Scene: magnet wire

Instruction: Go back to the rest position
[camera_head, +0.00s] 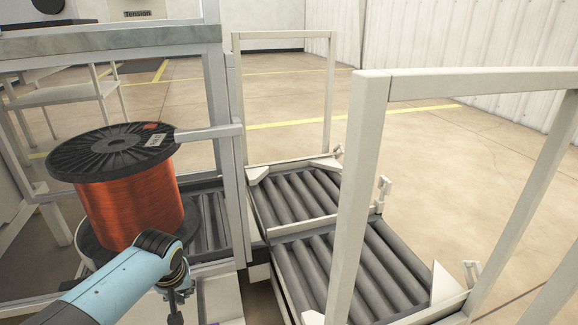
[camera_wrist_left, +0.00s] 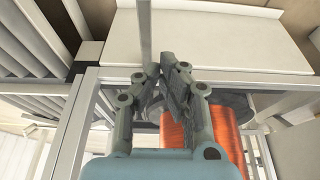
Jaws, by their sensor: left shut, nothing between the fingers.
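My left arm comes in from the lower left in the head view, in front of a large spool of copper wire (camera_head: 128,205) with black flanges. My left gripper (camera_head: 175,302) points down at the bottom of the head view, just right of the spool's base. In the left wrist view the gripper (camera_wrist_left: 160,70) has its fingertips together with nothing between them. The copper spool also shows in the left wrist view (camera_wrist_left: 228,135), to the right of and beyond the fingers. My right gripper is not in view.
Roller conveyors (camera_head: 300,205) with grey rollers lie right of the spool. A white upright frame (camera_head: 357,190) stands at the front right, and a grey metal frame (camera_head: 232,150) stands beside the spool. Open concrete floor (camera_head: 440,150) with yellow lines lies behind.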

